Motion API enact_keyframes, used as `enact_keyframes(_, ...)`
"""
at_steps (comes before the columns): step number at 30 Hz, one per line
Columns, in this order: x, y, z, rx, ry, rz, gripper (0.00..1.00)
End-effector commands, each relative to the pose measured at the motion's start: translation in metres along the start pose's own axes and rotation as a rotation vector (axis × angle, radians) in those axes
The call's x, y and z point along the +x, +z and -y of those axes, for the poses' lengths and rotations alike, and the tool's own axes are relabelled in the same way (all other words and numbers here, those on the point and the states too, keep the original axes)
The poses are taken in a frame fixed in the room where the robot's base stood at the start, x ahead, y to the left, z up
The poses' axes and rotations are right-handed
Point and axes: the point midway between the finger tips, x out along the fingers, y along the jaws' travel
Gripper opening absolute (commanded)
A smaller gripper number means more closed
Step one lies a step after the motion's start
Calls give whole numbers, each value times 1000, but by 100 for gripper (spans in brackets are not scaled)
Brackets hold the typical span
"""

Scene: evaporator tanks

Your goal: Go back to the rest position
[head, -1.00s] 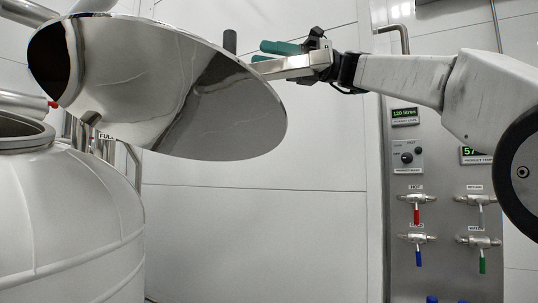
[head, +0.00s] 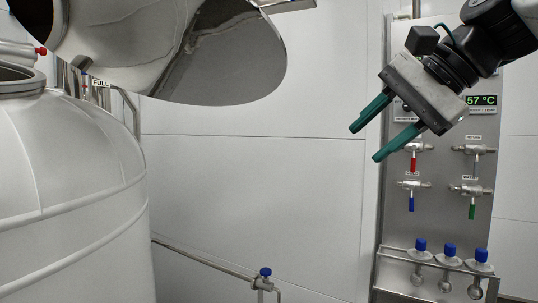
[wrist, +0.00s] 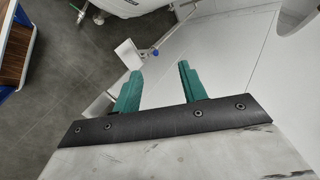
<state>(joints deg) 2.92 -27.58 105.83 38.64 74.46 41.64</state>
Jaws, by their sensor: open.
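My gripper (head: 365,143) is open and empty in the head view, its two green fingers pointing down and to the left. It hangs in front of the valve panel, apart from it and clear of the tank lid (head: 225,60). The lid is a large shiny metal disc, tilted open at the upper left; its top is cut off by the frame. In the wrist view the two green fingers of my gripper (wrist: 160,82) stand apart with nothing between them.
The white tank (head: 70,190) fills the left side. The steel panel (head: 440,222) carries red, blue and green handled valves. Several blue-capped flasks (head: 449,257) stand in a rack at lower right. A blue-handled tap (head: 265,273) is at bottom centre. The middle wall area is clear.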

Motion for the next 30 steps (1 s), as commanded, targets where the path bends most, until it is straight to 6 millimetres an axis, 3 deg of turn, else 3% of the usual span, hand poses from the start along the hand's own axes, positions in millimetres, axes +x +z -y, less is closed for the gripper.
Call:
enact_keyframes(1, 14, 0, -37, -64, 75, -18, 42)
enact_keyframes(9, 65, 1, -232, -494, 503, -11, 42)
enact_keyframes(12, 73, 4, -289, -628, 626, 32, 42)
enact_keyframes(15, 77, 6, -328, -727, 713, 72, 42)
enact_keyframes(20, 79, 7, -354, -797, 771, 106, 42)
enact_keyframes(30, 79, 7, -354, -800, 773, 108, 42)
